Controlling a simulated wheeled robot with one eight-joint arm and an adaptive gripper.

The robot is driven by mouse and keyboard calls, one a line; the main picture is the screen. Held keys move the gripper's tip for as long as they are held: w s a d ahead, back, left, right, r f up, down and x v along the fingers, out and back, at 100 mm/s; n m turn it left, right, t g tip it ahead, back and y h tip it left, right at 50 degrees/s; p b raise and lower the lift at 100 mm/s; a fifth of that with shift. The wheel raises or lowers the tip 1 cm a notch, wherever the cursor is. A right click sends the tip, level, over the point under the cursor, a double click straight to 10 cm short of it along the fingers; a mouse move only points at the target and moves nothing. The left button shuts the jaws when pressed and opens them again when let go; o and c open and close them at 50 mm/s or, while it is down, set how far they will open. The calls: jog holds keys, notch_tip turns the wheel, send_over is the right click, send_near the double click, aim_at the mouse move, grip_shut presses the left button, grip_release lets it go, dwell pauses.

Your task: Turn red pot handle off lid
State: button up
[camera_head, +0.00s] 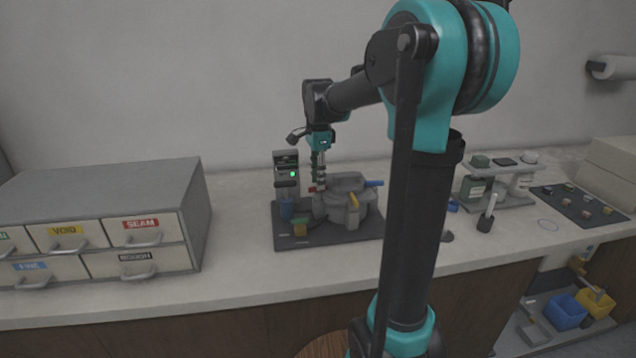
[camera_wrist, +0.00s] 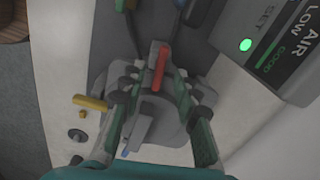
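The grey pot (camera_head: 345,213) of the mounting press stands on a dark base plate. Its red handle (camera_wrist: 160,68) is a short bar at the pot's rim, seen from above in the wrist view; in the head view only a bit of red (camera_head: 315,189) shows under my gripper (camera_head: 318,183). My gripper, also in the wrist view (camera_wrist: 158,78), points down with its fingers apart, one on each side of the red handle. Gaps show between handle and fingers. A yellow handle (camera_head: 354,200) and a blue handle (camera_head: 374,183) also stick out from the pot.
A drawer cabinet (camera_head: 110,220) is at the left. A grey stand (camera_head: 497,190) and a dark mat (camera_head: 580,203) are at the right. Bare counter lies in front.

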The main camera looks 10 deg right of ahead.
jog(key=shift+f, duration=0.8)
jog(key=shift+c, duration=0.2)
grip_shut()
